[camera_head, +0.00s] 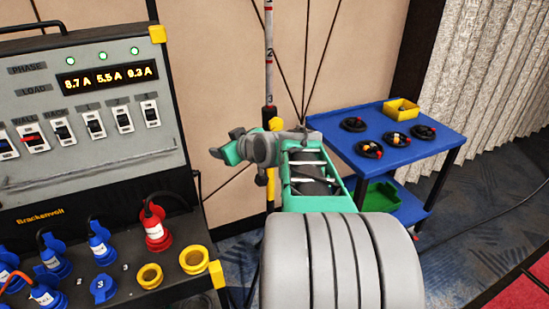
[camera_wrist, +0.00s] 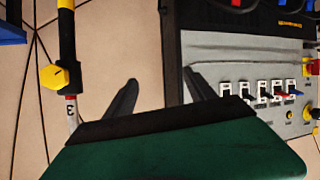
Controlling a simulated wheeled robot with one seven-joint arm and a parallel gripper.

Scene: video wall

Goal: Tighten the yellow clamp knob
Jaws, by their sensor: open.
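The yellow clamp knob (camera_head: 275,124) sits on an upright pole (camera_head: 269,55), at a black sleeve just below a red and white marked section. In the wrist view the knob (camera_wrist: 54,76) shows as a faceted yellow piece with a dark mark, at the left. My gripper (camera_head: 226,142) is in front of the wall, left of the knob in the head view.
A grey power panel (camera_head: 90,110) with switches stands at the left, above a shelf of blue, red and yellow connectors (camera_head: 103,288). A blue cart (camera_head: 440,148) with coiled cables and a yellow bin (camera_head: 402,109) stands behind at the right. The wall behind the pole is bare.

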